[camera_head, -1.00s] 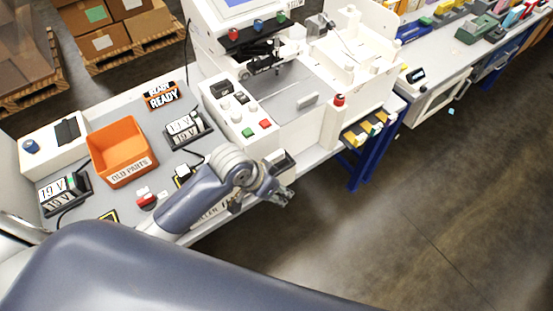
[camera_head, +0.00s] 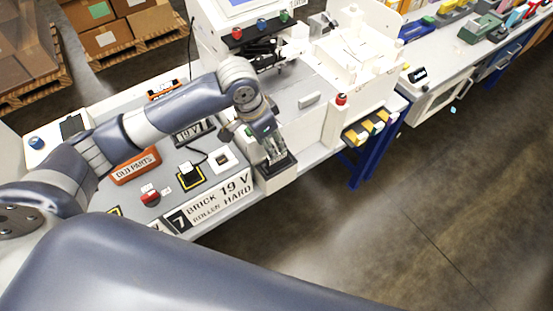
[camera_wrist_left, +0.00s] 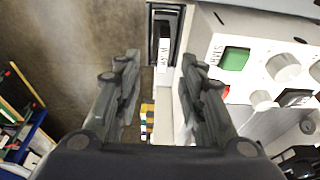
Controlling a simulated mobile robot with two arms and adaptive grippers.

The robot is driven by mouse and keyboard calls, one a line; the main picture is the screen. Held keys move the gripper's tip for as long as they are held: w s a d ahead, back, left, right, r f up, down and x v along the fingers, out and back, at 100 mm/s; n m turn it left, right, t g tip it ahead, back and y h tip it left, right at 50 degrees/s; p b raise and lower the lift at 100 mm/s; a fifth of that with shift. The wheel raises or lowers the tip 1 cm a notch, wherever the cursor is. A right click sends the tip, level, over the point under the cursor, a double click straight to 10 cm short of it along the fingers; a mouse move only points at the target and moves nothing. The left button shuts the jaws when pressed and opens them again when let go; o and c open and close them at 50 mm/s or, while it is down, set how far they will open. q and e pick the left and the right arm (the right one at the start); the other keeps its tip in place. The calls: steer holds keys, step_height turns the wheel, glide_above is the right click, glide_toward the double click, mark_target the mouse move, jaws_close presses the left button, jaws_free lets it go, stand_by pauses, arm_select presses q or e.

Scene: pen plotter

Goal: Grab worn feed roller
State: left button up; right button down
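My left gripper (camera_head: 272,150) hangs fingers-down over a small dark tray (camera_head: 277,166) at the plotter's front edge. In the left wrist view the two fingers of the left gripper (camera_wrist_left: 157,85) are spread apart with nothing held between them. Beyond the fingertips the dark tray (camera_wrist_left: 154,40) shows with a white labelled piece in it. I cannot clearly make out the worn feed roller; the tray's contents are partly hidden by the fingers in the head view. My right gripper is not in view.
The white plotter (camera_head: 318,122) stands just behind the tray. A green button (camera_wrist_left: 235,59) and knobs lie right of the fingers in the wrist view. A red-topped switch (camera_head: 150,196) and a BRICK/ROLLER sign (camera_head: 212,203) are on the bench. Open floor lies in front.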

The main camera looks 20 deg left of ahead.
mark_target(277, 160)
arm_select(q)
steer(key=x, duration=0.4)
steer(key=p+x, duration=0.1)
steer(key=x, duration=0.1)
steer(key=p+x, duration=0.1)
steer(key=x, duration=0.1)
steer(key=shift+a, duration=0.25)
steer(key=shift+d+f, duration=0.1)
steer(key=shift+f, duration=0.2)
jaws_close()
